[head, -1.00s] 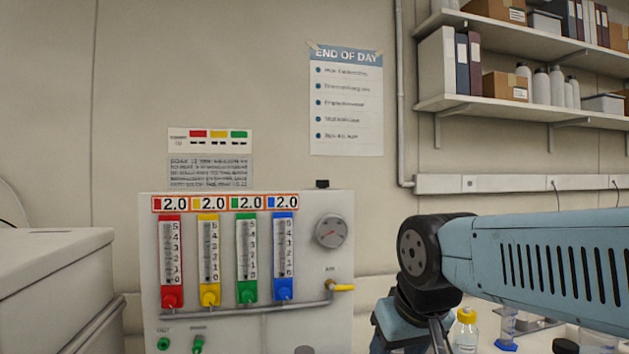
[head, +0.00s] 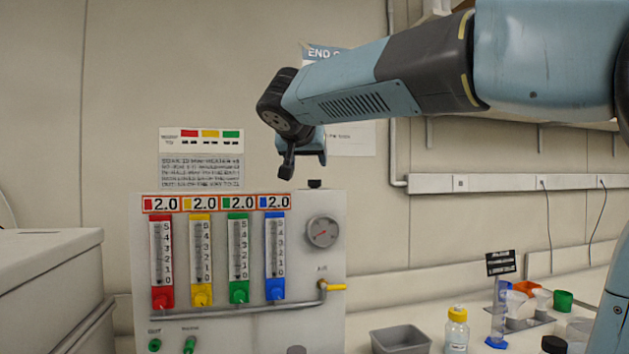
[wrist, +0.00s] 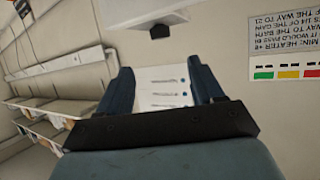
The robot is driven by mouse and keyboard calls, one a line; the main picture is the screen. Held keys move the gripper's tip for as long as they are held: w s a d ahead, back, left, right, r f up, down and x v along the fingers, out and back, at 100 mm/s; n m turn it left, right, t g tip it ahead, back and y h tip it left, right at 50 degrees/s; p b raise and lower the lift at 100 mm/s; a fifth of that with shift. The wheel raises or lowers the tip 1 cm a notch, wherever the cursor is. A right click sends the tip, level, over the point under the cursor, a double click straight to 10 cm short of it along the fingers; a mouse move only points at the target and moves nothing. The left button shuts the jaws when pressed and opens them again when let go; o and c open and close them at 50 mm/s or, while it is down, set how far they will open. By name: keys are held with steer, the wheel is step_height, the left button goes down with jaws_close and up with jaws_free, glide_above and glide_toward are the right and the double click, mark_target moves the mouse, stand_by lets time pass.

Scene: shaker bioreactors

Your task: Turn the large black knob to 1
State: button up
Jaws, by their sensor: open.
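A white panel (head: 235,327) carries red, yellow, green and blue flow tubes, each under a 2.0 display. A small black knob-like piece (head: 315,184) stands on its top edge at the right; in the wrist view it shows upside down (wrist: 160,31). A dark round part (head: 297,350), cut off by the bottom edge, is on the panel's lower front; I cannot tell whether it is the large black knob, and no scale shows. My gripper (head: 305,168) is open and empty, pointing down just above the panel's top. Its fingers show in the wrist view (wrist: 160,78).
A round gauge (head: 322,232) and a yellow-handled valve (head: 333,286) are on the panel's right side. A grey tray (head: 400,340), a yellow-capped bottle (head: 457,330) and other labware stand on the bench to the right. A large pale box (head: 45,290) stands at left.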

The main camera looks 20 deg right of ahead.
mark_target(314, 183)
steer(key=x, duration=1.3)
steer(key=shift+w+d, duration=0.1)
steer(key=shift+w, duration=0.25)
steer(key=c, duration=1)
steer(key=shift+d, duration=0.1)
steer(key=shift+c, duration=0.3)
